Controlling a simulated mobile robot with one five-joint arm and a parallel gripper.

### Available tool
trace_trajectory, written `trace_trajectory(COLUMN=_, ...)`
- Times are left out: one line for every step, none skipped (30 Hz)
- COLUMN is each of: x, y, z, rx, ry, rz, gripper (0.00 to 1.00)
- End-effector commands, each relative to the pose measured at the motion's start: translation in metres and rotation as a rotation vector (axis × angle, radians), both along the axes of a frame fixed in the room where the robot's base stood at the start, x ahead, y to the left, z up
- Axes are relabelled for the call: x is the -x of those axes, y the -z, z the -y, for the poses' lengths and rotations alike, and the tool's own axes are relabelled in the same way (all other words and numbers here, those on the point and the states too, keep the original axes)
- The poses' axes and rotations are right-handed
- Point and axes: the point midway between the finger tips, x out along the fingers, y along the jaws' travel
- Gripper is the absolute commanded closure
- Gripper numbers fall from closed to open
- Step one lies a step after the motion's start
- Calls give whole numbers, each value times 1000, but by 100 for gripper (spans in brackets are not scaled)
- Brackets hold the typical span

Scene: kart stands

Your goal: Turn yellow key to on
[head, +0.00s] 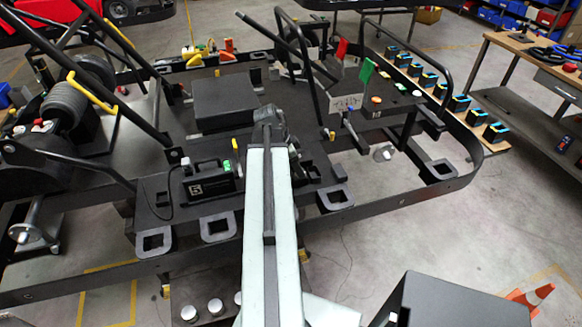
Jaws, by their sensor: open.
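A kart frame on a stand fills the middle of the head view. A small yellow piece (236,145) stands on its deck just left of my arm; it may be the yellow key, but it is too small to tell its shape or setting. A black box with a white label (205,186) and a green part (227,166) sit just in front of it. My gripper (269,116) is at the far end of my pale arm, over the deck, to the right of and beyond the yellow piece. It is open, with its fingertips mostly hidden, and nothing shows in it.
A black bent tube frame (300,50) rises beyond my gripper. A red flag (341,48) and a green flag (366,70) stand at right. Black tubes and a yellow lever (92,94) are at left. A workbench (530,60) is far right.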

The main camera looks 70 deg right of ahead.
Motion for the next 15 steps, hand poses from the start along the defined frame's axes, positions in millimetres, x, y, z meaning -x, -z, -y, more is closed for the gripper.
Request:
trace_trajectory(x=1, y=9, z=1, rx=0, ry=0, rz=0, gripper=47)
trace_trajectory(x=2, y=10, z=2, rx=0, ry=0, rz=0, gripper=47)
trace_trajectory(x=2, y=9, z=2, rx=0, ry=0, rz=0, gripper=47)
trace_trajectory(x=3, y=9, z=2, rx=0, ry=-1, rz=0, gripper=47)
trace_trajectory(x=2, y=8, z=2, rx=0, ry=-1, rz=0, gripper=47)
trace_trajectory(x=2, y=7, z=2, rx=0, ry=-1, rz=0, gripper=47)
trace_trajectory(x=2, y=7, z=2, rx=0, ry=-1, rz=0, gripper=47)
trace_trajectory(x=2, y=7, z=2, rx=0, ry=-2, rz=0, gripper=47)
trace_trajectory(x=2, y=7, z=2, rx=0, ry=-2, rz=0, gripper=50)
trace_trajectory(x=2, y=7, z=2, rx=0, ry=-2, rz=0, gripper=58)
trace_trajectory(x=2, y=7, z=2, rx=0, ry=-2, rz=0, gripper=67)
trace_trajectory(x=2, y=7, z=2, rx=0, ry=-2, rz=0, gripper=78)
trace_trajectory(x=2, y=7, z=2, rx=0, ry=-2, rz=0, gripper=86)
trace_trajectory(x=2, y=7, z=2, rx=0, ry=-2, rz=0, gripper=95)
trace_trajectory(x=2, y=7, z=2, rx=0, ry=-2, rz=0, gripper=97)
